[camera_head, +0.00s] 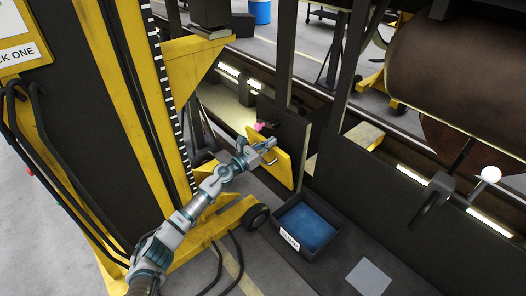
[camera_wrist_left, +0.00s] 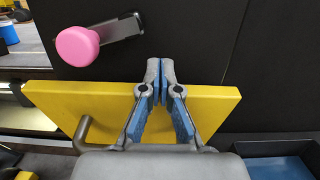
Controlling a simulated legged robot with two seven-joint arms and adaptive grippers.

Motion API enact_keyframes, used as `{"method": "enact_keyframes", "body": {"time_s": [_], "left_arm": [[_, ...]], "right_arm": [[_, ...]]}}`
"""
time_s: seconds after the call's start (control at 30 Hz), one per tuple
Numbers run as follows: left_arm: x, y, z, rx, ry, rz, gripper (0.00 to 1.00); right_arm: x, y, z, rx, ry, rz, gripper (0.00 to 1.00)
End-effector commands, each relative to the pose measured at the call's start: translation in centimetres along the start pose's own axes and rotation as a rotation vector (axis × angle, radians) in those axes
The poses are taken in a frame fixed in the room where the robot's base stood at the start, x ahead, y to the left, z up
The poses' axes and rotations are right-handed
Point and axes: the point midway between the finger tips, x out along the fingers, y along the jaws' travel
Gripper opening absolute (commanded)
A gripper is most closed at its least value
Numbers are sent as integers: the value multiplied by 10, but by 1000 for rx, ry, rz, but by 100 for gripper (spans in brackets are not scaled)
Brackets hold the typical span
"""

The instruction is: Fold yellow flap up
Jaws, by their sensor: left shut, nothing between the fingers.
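The yellow flap (camera_head: 283,170) is a flat panel beside a dark upright panel. It also shows in the left wrist view (camera_wrist_left: 60,100), with a grey bar handle (camera_wrist_left: 84,136) on its near face at the left. My left gripper (camera_head: 271,143) is at the flap's upper part. In the wrist view its fingertips (camera_wrist_left: 157,80) are together and empty, overlapping the flap's upper edge. I cannot tell whether they touch it. The gripper hides part of the flap. My right gripper is not in view.
A pink knob (camera_wrist_left: 77,46) on a metal latch sits on the dark panel (camera_wrist_left: 185,40) above the flap. A black bin with a blue inside (camera_head: 306,226) stands below right. A yellow jack column (camera_head: 125,95) stands left of my arm. A brown tank (camera_head: 455,75) is at upper right.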

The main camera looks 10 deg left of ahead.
Motion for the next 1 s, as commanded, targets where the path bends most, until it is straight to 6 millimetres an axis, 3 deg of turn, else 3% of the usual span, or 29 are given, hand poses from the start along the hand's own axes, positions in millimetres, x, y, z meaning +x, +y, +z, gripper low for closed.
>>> {"method": "enact_keyframes", "body": {"time_s": [0.2, 1.0], "left_arm": [[10, 0, 2, 2, -1, 0, 0], [12, -2, 2, 2, 1, -2, 0]], "right_arm": [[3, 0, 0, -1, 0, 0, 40], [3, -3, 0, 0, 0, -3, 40]]}}
